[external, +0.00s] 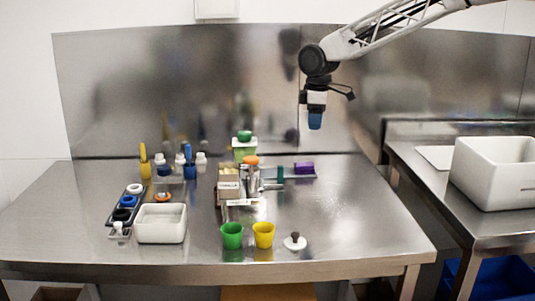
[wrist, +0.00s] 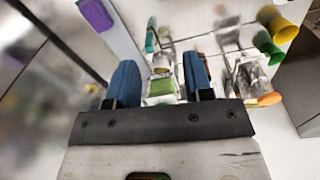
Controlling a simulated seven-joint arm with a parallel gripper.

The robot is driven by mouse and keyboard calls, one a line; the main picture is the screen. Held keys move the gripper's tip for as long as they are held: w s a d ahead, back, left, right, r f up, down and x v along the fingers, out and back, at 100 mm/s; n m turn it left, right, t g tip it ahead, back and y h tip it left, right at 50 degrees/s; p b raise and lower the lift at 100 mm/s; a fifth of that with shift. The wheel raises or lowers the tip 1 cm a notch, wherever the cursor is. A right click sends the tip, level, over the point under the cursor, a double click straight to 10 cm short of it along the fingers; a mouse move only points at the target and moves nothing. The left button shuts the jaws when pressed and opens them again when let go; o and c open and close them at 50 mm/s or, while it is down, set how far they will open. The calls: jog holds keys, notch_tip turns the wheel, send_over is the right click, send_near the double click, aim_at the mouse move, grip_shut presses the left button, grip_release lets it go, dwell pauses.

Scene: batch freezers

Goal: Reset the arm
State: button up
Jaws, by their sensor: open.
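My gripper (external: 315,120) hangs from my arm above the back right part of the steel table (external: 340,220), with its blue fingers pointing down. In the wrist view my gripper (wrist: 158,82) shows two blue fingers spread apart, with nothing held between them. The tabletop items lie well below it. No object touches the fingers.
Green cup (external: 232,236), yellow cup (external: 263,235) and a white lid-like piece (external: 295,241) stand at the front. A white bin (external: 160,224) and several bottles are at left. Steel backsplash (external: 180,90) stands behind. The right front is clear.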

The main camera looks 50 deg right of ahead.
jog(key=s+d+r+m, duration=0.1)
jog(key=s+r, duration=0.4)
jog(key=s, duration=0.6)
jog(key=s+d+r+m+t, duration=0.1)
jog(key=s+r, duration=0.3)
jog(key=s, duration=0.6)
jog(key=s+d+r+m, duration=0.15)
jog(key=s+r, duration=0.35)
jog(key=s, duration=0.6)
jog(key=s+f+m, duration=0.2)
jog(key=s, duration=1.4)
jog(key=s+f+m+t, duration=0.1)
jog(key=s+f+m, duration=0.1)
jog(key=s, duration=1.4)
jog(key=shift+d+f, duration=0.3)
jog(key=shift+f, duration=0.35)
